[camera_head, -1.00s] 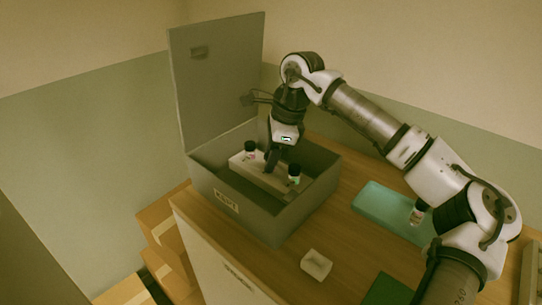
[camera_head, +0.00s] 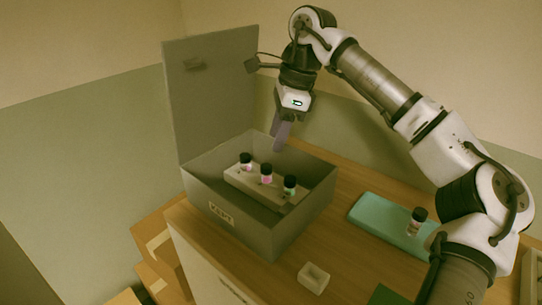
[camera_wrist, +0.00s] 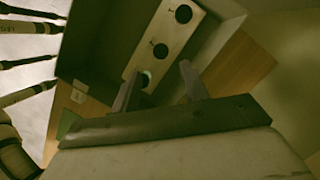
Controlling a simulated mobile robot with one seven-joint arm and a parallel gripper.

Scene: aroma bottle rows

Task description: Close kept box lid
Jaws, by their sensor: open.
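The grey kept box (camera_head: 278,222) stands on the wooden table with a label on its front. Its lid (camera_head: 213,90) is open and stands upright at the back left, with a small dark latch near its top. Inside, a pale rack (camera_head: 249,190) holds three black-capped bottles, including the middle one (camera_head: 266,174). My gripper (camera_head: 281,138) is above the box's back right part, pointing down, open and empty. In the wrist view, the gripper fingers (camera_wrist: 160,85) are apart, with the rack (camera_wrist: 166,42) and dark caps beyond them.
A teal tray (camera_head: 372,218) lies right of the box with one black-capped bottle (camera_head: 416,221) on it. A small white block-like holder (camera_head: 314,277) sits in front. Part of a green item (camera_head: 388,295) shows at the front edge. Wooden tabletop is bare between box and tray.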

